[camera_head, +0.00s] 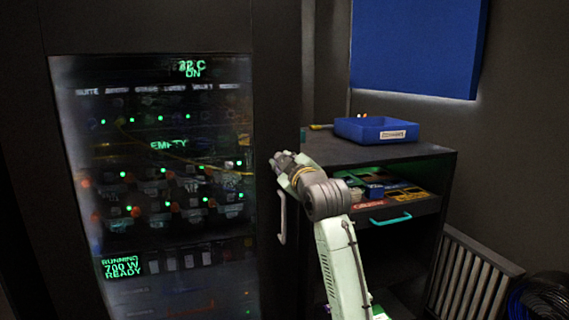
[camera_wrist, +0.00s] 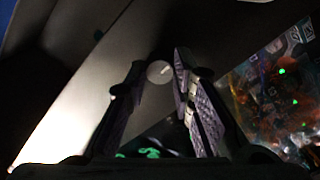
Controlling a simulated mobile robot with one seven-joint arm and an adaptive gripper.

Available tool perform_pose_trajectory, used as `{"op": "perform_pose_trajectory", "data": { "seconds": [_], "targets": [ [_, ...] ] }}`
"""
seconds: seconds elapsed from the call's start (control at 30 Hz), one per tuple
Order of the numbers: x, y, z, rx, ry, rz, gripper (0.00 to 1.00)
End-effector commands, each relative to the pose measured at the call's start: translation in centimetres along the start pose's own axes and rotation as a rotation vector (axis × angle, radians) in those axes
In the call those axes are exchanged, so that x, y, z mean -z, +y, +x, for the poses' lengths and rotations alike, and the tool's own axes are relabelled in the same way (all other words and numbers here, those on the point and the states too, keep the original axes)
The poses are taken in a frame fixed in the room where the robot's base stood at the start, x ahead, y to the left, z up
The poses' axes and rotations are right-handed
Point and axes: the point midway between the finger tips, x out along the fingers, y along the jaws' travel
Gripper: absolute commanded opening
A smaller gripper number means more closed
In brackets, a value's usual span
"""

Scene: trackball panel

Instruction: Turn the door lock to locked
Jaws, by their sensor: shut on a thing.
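The door lock (camera_wrist: 158,71) is a small round pale knob with a short dark mark on its face, in the wrist view. My gripper (camera_wrist: 160,78) has its two fingers on either side of the lock and is shut on it. In the head view my gripper (camera_head: 284,164) is at the right edge of the dark cabinet door (camera_head: 262,110), above the pale vertical door handle (camera_head: 282,218). There the lock is hidden behind my gripper. I cannot tell from the lock's mark whether it is locked.
The glass front (camera_head: 150,230) of the cabinet shows green lights and readouts. To the right stands a dark side cabinet (camera_head: 400,153) with a blue bin (camera_head: 362,132) on top. Its drawer (camera_head: 400,215) is open, with a teal handle, close to my arm.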

Motion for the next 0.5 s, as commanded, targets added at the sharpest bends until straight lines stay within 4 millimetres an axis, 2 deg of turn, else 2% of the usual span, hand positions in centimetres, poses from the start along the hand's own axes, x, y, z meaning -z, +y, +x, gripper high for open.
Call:
{"op": "perform_pose_trajectory", "data": {
  "seconds": [0.17, 0.2, 0.5],
  "targets": [
    [0.01, 0.01, 0.0, 0.0, 0.0, 0.0, 0.0],
    [0.01, 0.01, 0.0, 0.0, 0.0, 0.0, 0.24],
    [0.01, 0.01, 0.0, 0.0, 0.0, 0.001, 0.42]
  ]
}}
